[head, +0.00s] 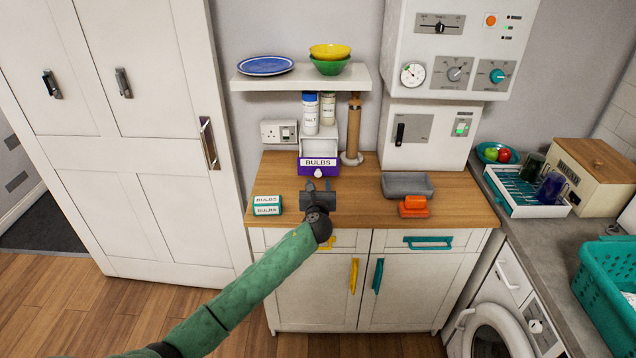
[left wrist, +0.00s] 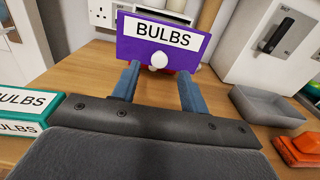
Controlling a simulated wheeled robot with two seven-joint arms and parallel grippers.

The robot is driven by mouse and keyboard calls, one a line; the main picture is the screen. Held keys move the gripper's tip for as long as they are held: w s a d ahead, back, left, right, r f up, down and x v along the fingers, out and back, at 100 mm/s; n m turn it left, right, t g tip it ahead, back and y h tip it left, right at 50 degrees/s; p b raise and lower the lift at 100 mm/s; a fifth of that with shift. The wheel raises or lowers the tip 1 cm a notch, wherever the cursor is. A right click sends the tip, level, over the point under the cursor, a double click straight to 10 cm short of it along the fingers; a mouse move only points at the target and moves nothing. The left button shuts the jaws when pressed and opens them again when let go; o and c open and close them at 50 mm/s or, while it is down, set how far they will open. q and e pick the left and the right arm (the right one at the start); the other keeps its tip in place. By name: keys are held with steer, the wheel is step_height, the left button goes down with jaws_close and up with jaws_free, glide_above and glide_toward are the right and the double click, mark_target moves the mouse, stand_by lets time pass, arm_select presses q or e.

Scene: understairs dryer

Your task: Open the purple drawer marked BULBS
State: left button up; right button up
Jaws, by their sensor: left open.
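The purple drawer (head: 319,166) marked BULBS is the front of a small white box unit on the wooden counter. It stands forward of the white housing, so the drawer is at least partly out. In the left wrist view the purple front (left wrist: 160,40) has a white round knob (left wrist: 159,61). My left gripper (head: 319,186) is just in front of the drawer. Its two blue fingers (left wrist: 158,85) are apart, on either side of and below the knob, with nothing between them. Whether a finger touches the front I cannot tell. My right gripper is not in view.
A teal-and-white box (head: 267,205) also marked BULBS lies on the counter at left. A grey tray (head: 407,184) and an orange object (head: 413,207) lie at right. Jars (head: 310,114) stand on the unit; a wooden cylinder (head: 353,128) stands beside it. A shelf (head: 300,78) hangs above.

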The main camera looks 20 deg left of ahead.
arm_select(q)
steer(key=shift+b+v, duration=0.4)
steer(key=shift+v, duration=1.35)
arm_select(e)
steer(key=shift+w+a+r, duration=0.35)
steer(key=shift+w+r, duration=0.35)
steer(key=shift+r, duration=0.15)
